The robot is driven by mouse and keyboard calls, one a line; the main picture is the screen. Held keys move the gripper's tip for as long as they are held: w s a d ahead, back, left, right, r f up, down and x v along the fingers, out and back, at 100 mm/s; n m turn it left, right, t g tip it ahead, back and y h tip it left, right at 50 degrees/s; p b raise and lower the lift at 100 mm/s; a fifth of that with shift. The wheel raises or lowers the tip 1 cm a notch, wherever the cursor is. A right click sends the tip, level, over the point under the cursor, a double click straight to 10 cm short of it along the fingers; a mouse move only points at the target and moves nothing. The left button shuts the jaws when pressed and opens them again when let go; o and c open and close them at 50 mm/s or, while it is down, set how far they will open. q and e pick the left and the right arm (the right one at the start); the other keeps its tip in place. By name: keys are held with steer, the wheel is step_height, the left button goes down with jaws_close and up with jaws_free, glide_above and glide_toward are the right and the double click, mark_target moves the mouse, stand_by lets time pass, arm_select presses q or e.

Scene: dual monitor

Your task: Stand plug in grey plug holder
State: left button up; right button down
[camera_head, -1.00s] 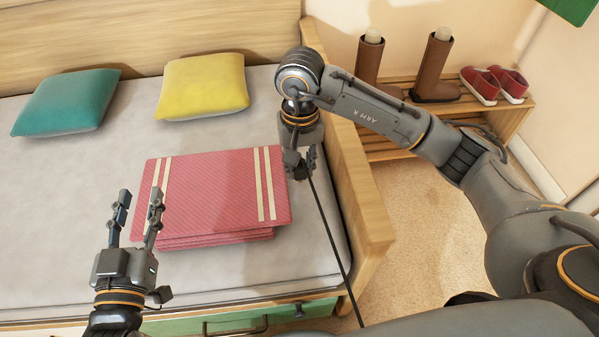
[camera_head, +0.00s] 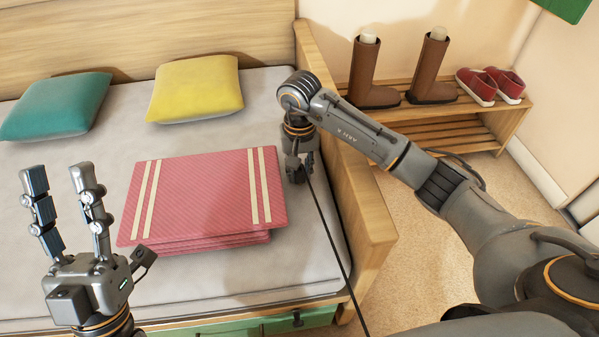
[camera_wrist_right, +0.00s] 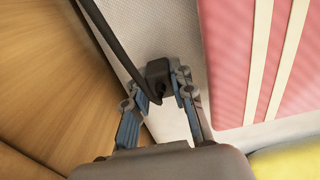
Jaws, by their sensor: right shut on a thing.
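My right gripper (camera_head: 299,172) points down over the bed's right side, close to the red folded blanket. In the right wrist view, its fingers (camera_wrist_right: 170,92) are shut on a dark grey plug (camera_wrist_right: 158,77) with a black cable (camera_wrist_right: 112,37) running from it. The cable (camera_head: 335,255) also shows in the head view, hanging down past the bed's front edge. My left gripper (camera_head: 68,200) is open and empty, fingers up, at the left front over the bed. I see no grey plug holder in these views.
The red striped blanket (camera_head: 200,195) lies folded on the bed (camera_head: 60,160). Teal (camera_head: 56,106) and yellow (camera_head: 195,88) pillows lie behind it. A wooden bed side (camera_head: 350,170) stands right of my right gripper. Boots and red shoes (camera_head: 490,86) stand on a rack (camera_head: 505,125).

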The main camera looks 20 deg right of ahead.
steer(key=shift+f, duration=0.1)
stand_by(0.3)
steer(key=shift+f, duration=0.1)
steer(key=c, duration=1.1)
jaws_free()
steer(key=shift+c, duration=0.2)
